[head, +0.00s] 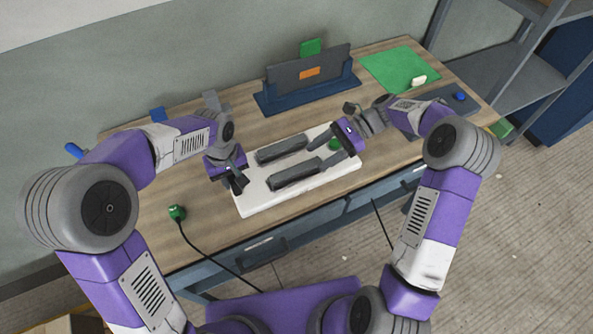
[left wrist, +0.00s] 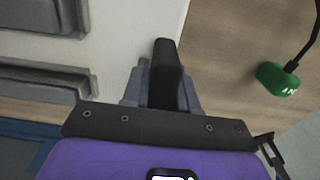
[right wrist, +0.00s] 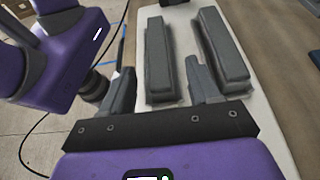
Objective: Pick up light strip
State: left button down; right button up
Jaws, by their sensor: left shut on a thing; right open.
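A white board (head: 250,204) lies on the wooden table with two long dark grey bars, a far one (head: 282,149) and a near one (head: 296,173). Both bars also show in the right wrist view (right wrist: 159,72). I cannot tell which thing is the light strip. My left gripper (head: 237,182) is at the board's left end, shut on a small black piece (left wrist: 166,72). My right gripper (head: 329,149) is open above the board's right end, its fingers pointing along the bars, with nothing seen between them.
A green plug (head: 177,212) with a black cable lies at the table's front left. A dark blue stand (head: 309,91) holds a grey panel at the back. A green mat (head: 398,69) lies at the back right. A grey shelf (head: 495,68) stands right of the table.

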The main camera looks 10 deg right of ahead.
aim_at(300, 167)
jog(key=x, duration=0.5)
jog(key=shift+s+a+r, duration=0.1)
jog(key=shift+s+a, duration=0.15)
jog(key=shift+a, duration=0.1)
jog(key=c, duration=1.1)
pick_arm(q)
jog(key=c, duration=0.8)
grip_release()
pick_arm(e)
notch_tip(300, 167, up, 10)
pick_arm(q)
jog(key=shift+r, duration=0.15)
notch_tip(300, 167, up, 12)
jog(key=shift+f, duration=0.1)
